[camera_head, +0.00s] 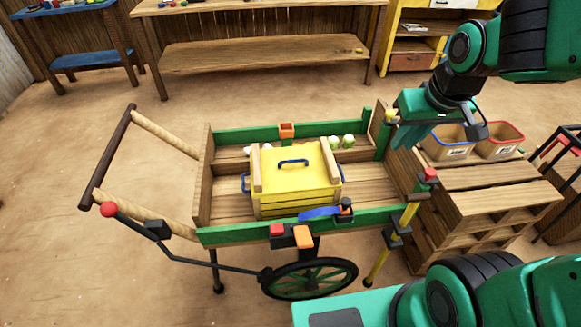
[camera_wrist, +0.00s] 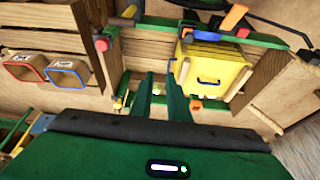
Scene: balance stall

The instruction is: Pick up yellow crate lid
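The yellow crate lid (camera_head: 300,172) lies on top of the yellow crate (camera_head: 285,204) in the cart. It has a blue bar handle (camera_head: 293,162) in the middle and a wooden strip along each side. In the wrist view the lid (camera_wrist: 222,68) and its handle (camera_wrist: 207,80) are right of my fingers. My gripper (camera_head: 405,138) is above the cart's right end, clear of the lid. In the wrist view its two green fingers (camera_wrist: 160,85) stand apart with an empty gap between them.
Blue-rimmed (camera_head: 449,151) and red-rimmed (camera_head: 498,150) bins stand at right. Pale green items lie behind the crate.

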